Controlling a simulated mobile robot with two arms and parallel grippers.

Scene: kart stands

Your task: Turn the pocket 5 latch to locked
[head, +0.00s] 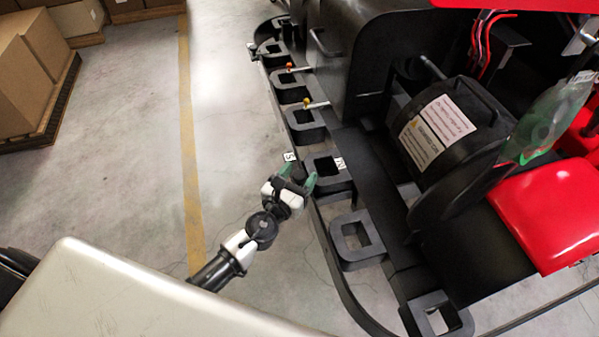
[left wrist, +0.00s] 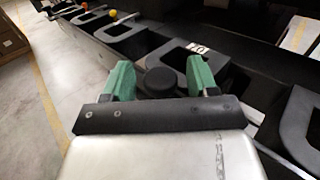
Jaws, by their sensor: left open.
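My left gripper (head: 298,178) is open at the outer edge of the black kart's row of square pockets. Its two green fingers stand apart in the left wrist view (left wrist: 160,82), with a round black knob (left wrist: 160,82) between them. The knob looks like a pocket latch; I cannot tell whether the fingers touch it or which way it is turned. In the head view the knob is small and dark between the fingertips. The nearest pocket (head: 322,186) is beside the fingers. Small white labels, (head: 290,156) and (head: 340,163), are too small to read surely. My right gripper is not in view.
Pockets line the kart's side. Levers with an orange knob (head: 289,66) and a yellow knob (head: 307,102) stick out farther along. A black drum (head: 455,130) and a red seat (head: 550,210) lie inboard. Cardboard boxes (head: 22,80) stand at left. The floor (head: 130,170) between is clear.

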